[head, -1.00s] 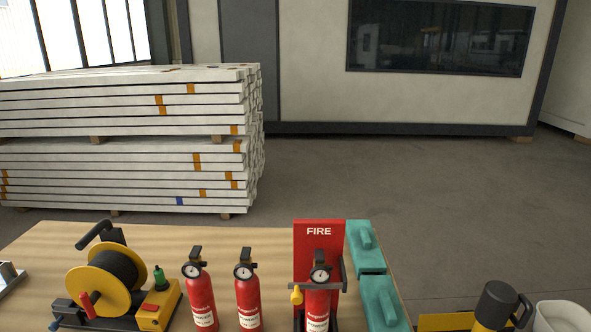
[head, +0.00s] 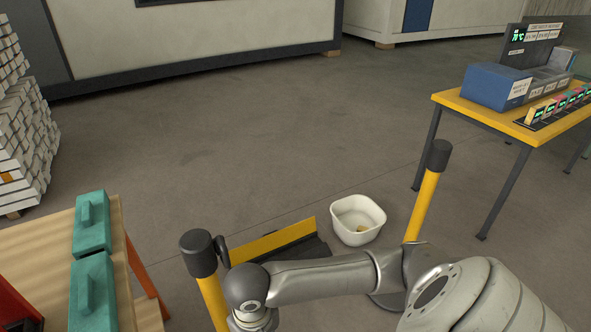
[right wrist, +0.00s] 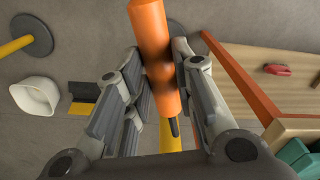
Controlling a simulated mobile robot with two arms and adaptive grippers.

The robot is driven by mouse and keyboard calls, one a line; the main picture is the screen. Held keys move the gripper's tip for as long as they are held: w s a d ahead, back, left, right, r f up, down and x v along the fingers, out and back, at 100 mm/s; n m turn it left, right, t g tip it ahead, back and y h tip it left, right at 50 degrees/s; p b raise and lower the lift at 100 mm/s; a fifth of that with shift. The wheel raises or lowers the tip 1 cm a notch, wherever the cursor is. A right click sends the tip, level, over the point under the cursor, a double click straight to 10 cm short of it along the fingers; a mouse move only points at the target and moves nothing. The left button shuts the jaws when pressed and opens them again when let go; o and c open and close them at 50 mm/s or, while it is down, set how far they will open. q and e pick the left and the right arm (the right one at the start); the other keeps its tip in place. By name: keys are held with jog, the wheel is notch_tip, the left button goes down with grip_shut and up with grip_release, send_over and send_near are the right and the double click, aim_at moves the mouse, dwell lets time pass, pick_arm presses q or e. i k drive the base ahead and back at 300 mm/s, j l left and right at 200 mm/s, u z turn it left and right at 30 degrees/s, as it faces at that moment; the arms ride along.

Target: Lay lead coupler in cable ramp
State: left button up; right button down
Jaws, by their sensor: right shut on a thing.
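An orange cylinder (right wrist: 153,40) with a thin dark stub at its lower end, apparently the lead coupler, is between the fingers of my right gripper (right wrist: 158,75), which is shut on it. It is held in the air, above the floor in that view. What looks like the cable ramp (head: 272,242), a yellow strip with a dark part beside it, lies on the floor in the head view, partly behind my right arm. It also shows small at the left in the right wrist view (right wrist: 82,98). My left gripper is in neither view.
A white bin (head: 340,225) stands right of the ramp. Black-capped yellow posts (head: 425,200) flank the area. A wooden workbench (head: 40,250) with teal cases (head: 92,225) is at left; a yellow table (head: 450,98) is at right. Floor behind is clear.

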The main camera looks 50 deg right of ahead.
aim_at(284, 257)
jog(key=i+l, duration=0.1)
jog(key=l, duration=0.4)
jog(key=i+l, duration=0.1)
jog(key=l, duration=0.35)
jog(key=i+l, duration=0.15)
jog(key=l, duration=0.35)
jog(key=i+l, duration=0.1)
jog(key=l, duration=0.4)
jog(key=i+l, duration=0.1)
jog(key=l, duration=0.4)
jog(key=i+l, duration=0.4)
jog(key=i, duration=0.15)
jog(key=i+l, duration=0.4)
jog(key=i, duration=0.15)
